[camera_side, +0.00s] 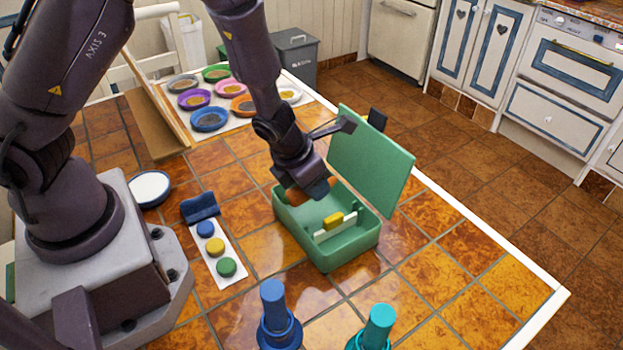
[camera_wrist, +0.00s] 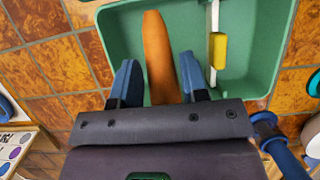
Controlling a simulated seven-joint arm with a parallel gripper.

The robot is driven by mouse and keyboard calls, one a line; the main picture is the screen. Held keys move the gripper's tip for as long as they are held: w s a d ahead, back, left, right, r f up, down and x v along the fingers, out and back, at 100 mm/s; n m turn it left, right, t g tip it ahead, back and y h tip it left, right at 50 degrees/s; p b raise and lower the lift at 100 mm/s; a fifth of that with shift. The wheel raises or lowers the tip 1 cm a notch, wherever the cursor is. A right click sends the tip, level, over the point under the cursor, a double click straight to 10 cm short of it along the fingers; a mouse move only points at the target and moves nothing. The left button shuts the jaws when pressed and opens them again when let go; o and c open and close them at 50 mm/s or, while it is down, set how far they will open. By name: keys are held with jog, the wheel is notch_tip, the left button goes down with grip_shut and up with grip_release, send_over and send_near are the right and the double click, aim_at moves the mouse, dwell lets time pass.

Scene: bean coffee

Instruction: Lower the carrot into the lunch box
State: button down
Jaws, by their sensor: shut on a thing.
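The green lunch box (camera_side: 335,258) stands on the tiled table with its lid (camera_side: 372,160) open upright at the back right. My gripper (camera_side: 316,190) is over the box's far left part. In the wrist view it is shut on the orange carrot (camera_wrist: 158,55), with a blue finger on each side. The carrot lies lengthwise over the green box floor (camera_wrist: 262,60), left of the white divider. In the side view the carrot (camera_side: 296,197) is mostly hidden by the gripper, and I cannot tell whether it touches the floor.
A yellow piece (camera_side: 333,221) sits at the white divider (camera_side: 337,231) inside the box. A white strip (camera_side: 217,248) with coloured buttons lies to the left. Blue (camera_side: 277,315) and teal (camera_side: 376,328) stands are in front. Several coloured plates (camera_side: 209,118) are behind. The table's right side is clear.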

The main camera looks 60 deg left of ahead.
aim_at(311, 200)
jog(key=shift+f, duration=2.55)
dwell(1.0)
jog(key=c, duration=0.5)
grip_release()
jog(key=shift+c, duration=0.2)
jog(key=shift+r, duration=0.15)
